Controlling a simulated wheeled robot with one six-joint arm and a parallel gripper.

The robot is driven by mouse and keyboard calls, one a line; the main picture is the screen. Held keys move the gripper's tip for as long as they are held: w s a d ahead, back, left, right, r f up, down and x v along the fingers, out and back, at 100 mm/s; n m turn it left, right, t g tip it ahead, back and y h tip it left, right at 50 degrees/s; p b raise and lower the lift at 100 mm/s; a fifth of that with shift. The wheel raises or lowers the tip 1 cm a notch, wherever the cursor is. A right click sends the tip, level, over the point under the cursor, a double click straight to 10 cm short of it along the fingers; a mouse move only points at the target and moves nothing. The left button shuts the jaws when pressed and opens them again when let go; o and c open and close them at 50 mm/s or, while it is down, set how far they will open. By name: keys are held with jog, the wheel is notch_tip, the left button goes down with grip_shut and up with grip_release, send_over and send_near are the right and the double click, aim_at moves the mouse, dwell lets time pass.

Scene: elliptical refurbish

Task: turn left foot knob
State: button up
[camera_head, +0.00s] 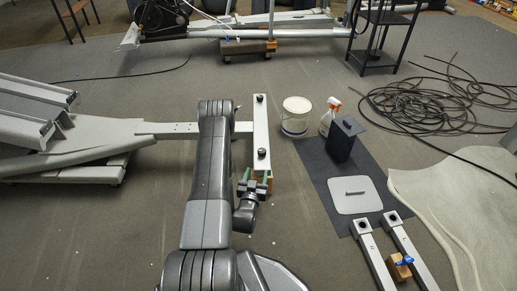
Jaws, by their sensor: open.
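A pale foot bar (261,125) runs across the end of the grey machine frame at the picture's centre. It carries a dark round knob (262,152) at its near end and another dark knob (260,98) at its far end. I cannot tell which one is called left. My gripper (256,175), with green fingertips, is open just below the near knob in the picture. Its contact with the knob or bar cannot be told. My arm covers part of the frame behind the bar.
A wooden block (262,182) sits by the near bar end, partly behind my gripper. A white bucket (296,117), spray bottle (330,115) and dark mat (325,165) lie right. Coiled black cable (430,105) spreads far right. Carpet left of my arm is mostly clear.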

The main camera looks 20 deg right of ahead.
aim_at(261, 153)
jog(key=b+x, duration=0.4)
jog(key=x, duration=0.9)
jog(key=shift+w+d, duration=0.15)
jog(key=shift+w, duration=0.2)
jog(key=shift+c, duration=0.4)
jog(key=c, duration=0.9)
jog(key=shift+o, duration=0.2)
jog(key=shift+m+g+h, duration=0.3)
